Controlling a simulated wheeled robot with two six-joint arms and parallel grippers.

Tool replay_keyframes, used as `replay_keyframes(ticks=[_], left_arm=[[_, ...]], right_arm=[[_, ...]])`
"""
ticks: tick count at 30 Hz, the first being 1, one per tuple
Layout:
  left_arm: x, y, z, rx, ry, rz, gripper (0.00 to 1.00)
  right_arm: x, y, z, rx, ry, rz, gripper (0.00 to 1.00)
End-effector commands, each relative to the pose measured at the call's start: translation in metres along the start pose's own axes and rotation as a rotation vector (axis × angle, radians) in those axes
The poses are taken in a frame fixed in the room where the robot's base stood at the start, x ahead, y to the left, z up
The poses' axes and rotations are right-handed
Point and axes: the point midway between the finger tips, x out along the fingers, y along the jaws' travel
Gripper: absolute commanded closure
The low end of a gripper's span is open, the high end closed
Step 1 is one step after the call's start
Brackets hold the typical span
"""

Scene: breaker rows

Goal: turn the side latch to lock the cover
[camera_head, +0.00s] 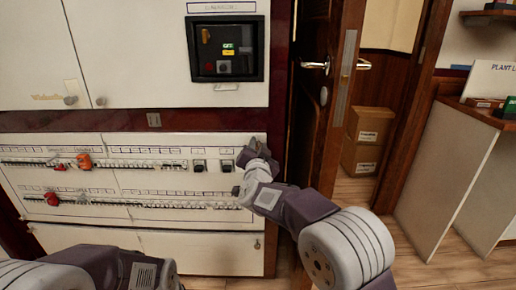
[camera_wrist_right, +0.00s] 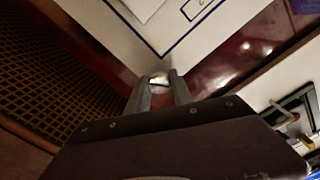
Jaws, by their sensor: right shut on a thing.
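The white breaker panel (camera_head: 150,212) with its two rows of switches fills the left and middle of the head view. My right gripper (camera_head: 257,151) is at the panel's upper right corner. In the right wrist view its two fingers (camera_wrist_right: 159,82) are close together around a small pale, shiny piece (camera_wrist_right: 158,79), which looks like the side latch. Most of the latch is hidden by the fingers, so its turn angle cannot be told. My left arm shows at the lower left of the head view, but its gripper is out of the picture.
A dark window unit (camera_head: 226,50) with a handle is set in the white upper cabinet. A lower white panel has a small knob (camera_head: 257,244). A wooden door (camera_head: 322,100) stands just right of the panel. Cardboard boxes (camera_head: 367,140) are stacked beyond it.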

Motion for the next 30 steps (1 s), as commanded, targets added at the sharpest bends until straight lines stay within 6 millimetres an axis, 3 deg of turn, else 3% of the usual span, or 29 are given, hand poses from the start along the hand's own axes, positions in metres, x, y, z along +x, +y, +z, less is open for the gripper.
replay_keyframes(ticks=[15, 30], left_arm=[[0.019, 0.0, 0.002, 0.0, 0.0, 0.0, 0.57], [0.027, -0.001, 0.003, 0.0, 0.0, 0.0, 0.57]], right_arm=[[0.0, 0.002, 0.002, 0.445, -0.001, 0.0, 1.0], [0.0, 0.001, 0.001, 0.646, -0.001, 0.0, 1.0]])
